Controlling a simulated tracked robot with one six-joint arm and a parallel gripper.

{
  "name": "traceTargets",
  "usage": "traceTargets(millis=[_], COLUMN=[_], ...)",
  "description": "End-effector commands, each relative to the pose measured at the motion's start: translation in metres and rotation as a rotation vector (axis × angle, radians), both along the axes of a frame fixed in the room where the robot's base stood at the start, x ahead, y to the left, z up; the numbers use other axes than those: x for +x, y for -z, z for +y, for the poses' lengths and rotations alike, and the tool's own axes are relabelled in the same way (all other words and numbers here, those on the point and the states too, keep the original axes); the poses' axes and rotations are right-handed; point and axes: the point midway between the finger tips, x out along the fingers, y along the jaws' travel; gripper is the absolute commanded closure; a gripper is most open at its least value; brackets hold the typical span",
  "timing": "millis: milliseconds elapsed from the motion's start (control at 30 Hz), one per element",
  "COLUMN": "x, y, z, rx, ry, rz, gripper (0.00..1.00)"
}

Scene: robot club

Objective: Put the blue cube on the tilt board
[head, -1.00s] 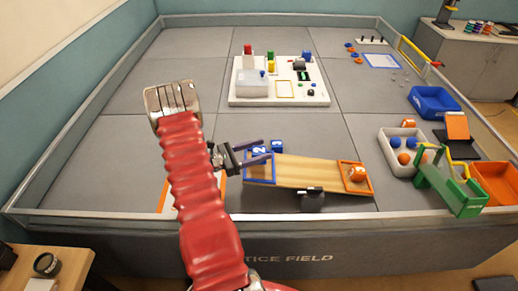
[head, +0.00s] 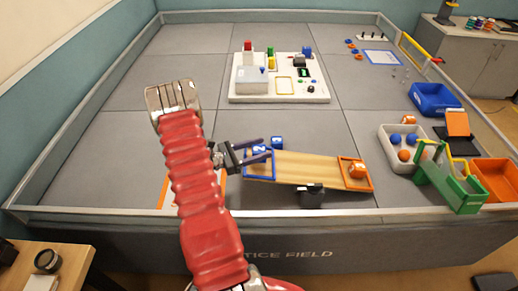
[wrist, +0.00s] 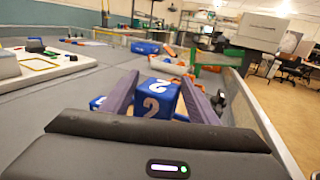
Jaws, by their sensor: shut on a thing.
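The blue cube marked 2 (head: 260,150) is between the fingers of my gripper (head: 256,151), which is shut on it. It fills the gap between the fingers in the wrist view (wrist: 157,98). The tilt board (head: 305,168) is a wooden plank on a dark pivot, with a blue frame at its left end and an orange frame at its lower right end. The held cube is at the blue-framed end; I cannot tell whether it touches the board. A orange object (head: 357,170) sits in the orange frame.
A second blue cube (head: 277,142) stands just behind the board, close to my fingers. A white console (head: 280,92) is farther back. A grey tray with balls (head: 386,150) and a green stand (head: 445,185) are right of the board. The floor mats between are clear.

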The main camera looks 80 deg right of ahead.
Motion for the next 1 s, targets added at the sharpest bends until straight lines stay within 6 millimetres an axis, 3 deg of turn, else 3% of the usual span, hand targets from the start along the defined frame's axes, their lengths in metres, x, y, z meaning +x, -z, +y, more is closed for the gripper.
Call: traceTargets(millis=[600,633,900,1000], x=[0.0001,0.0001,0.0001,0.0001], y=[0.007,0.007,0.0071,0.0071], z=[-0.0001,-0.0001,-0.0001,0.0], rx=[-0.001,-0.001,-0.001,-0.001], ry=[0.0,0.0,0.0,0.0], rz=[-0.001,-0.001,-0.001,-0.001], gripper=[0.68,0.45,0.26,0.24])
